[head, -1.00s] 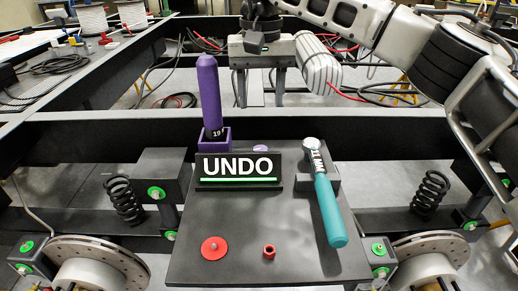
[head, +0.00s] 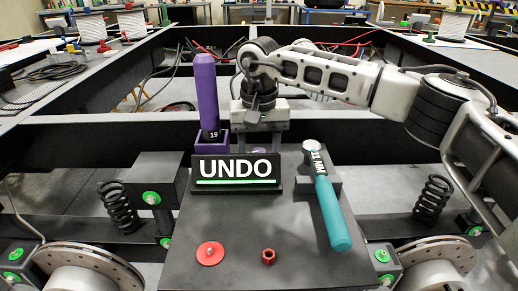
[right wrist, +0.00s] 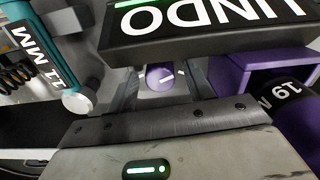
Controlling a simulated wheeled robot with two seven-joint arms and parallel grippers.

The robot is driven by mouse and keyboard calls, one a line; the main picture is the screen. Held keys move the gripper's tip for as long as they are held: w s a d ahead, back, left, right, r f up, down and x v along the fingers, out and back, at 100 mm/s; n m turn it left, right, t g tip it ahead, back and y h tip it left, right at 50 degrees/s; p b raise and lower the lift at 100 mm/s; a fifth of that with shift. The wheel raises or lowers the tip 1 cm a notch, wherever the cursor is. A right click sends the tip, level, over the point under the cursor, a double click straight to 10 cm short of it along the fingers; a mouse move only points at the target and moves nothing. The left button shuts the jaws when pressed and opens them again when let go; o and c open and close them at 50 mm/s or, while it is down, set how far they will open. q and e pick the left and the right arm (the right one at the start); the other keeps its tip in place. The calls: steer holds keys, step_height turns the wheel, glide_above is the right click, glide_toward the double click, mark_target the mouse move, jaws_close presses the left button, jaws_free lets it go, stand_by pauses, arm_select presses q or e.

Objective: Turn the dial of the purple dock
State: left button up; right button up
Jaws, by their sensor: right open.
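The purple dock (head: 223,142) stands behind the UNDO sign (head: 237,169) and holds an upright purple-handled tool (head: 207,90) marked 19. The dock also shows in the right wrist view (right wrist: 238,72). Its round purple dial (right wrist: 160,77), with white marks, shows in the right wrist view between my right gripper's open fingers (right wrist: 161,84). Whether they touch it I cannot tell. My left gripper is not in view.
A teal tool (head: 333,215) marked 11 MM leans in a dark holder right of the sign. A red disc (head: 210,253) and red nut (head: 268,256) lie on the plate (head: 300,225) in front. Dark chassis rails (head: 100,140) surround it.

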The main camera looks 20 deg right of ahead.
steer(key=c, duration=1)
